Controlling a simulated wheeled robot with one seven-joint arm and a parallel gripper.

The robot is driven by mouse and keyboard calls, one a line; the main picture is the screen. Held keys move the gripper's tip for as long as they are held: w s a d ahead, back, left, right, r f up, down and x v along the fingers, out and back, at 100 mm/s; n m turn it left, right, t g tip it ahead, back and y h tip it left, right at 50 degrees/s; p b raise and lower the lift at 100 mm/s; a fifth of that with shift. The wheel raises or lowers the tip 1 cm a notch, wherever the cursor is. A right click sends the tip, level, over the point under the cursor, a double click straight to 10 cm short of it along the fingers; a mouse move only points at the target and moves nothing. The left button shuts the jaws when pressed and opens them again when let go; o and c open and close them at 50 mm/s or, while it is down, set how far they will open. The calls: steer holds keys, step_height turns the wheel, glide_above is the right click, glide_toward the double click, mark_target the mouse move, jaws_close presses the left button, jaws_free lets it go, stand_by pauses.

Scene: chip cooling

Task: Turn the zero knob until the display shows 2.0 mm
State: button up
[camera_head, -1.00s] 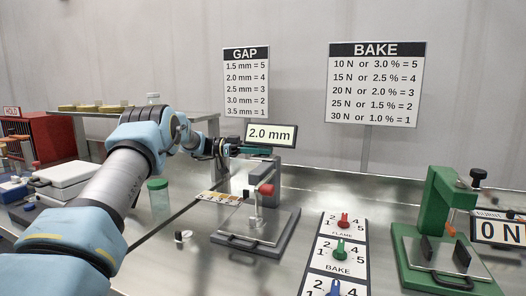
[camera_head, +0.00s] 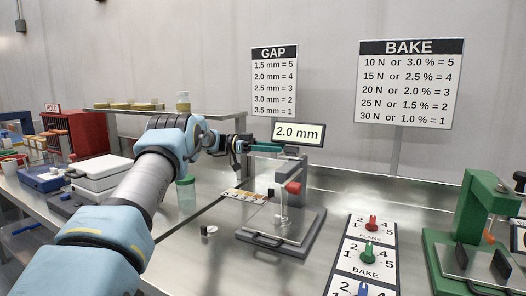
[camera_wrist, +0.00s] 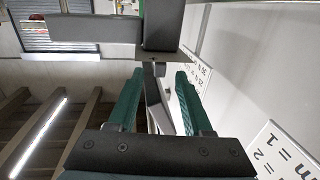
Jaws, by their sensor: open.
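The gauge stand (camera_head: 308,228) is grey, and its display (camera_head: 298,134) reads 2.0 mm. A red knob (camera_head: 293,188) and a small black knob (camera_head: 270,192) show on the stand; I cannot tell which is the zero knob. My gripper (camera_head: 274,149) is at the upper part of the stand, just below and left of the display. In the wrist view my gripper (camera_wrist: 158,78) has its two teal fingers apart. A thin grey part (camera_wrist: 154,98) shows between them, and a dark block (camera_wrist: 163,25) lies ahead. I cannot tell whether the fingers touch anything.
A dial panel (camera_head: 352,252) with red, green and blue knobs lies right of the stand. A green press (camera_head: 480,205) stands at far right. A green-lidded jar (camera_head: 187,196) and a small black-and-white piece (camera_head: 209,230) are near my arm.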

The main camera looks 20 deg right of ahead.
steer(key=v, duration=0.5)
steer(key=shift+w+a+b, duration=0.2)
steer(key=shift+a+b, duration=0.1)
steer(key=shift+b, duration=0.05)
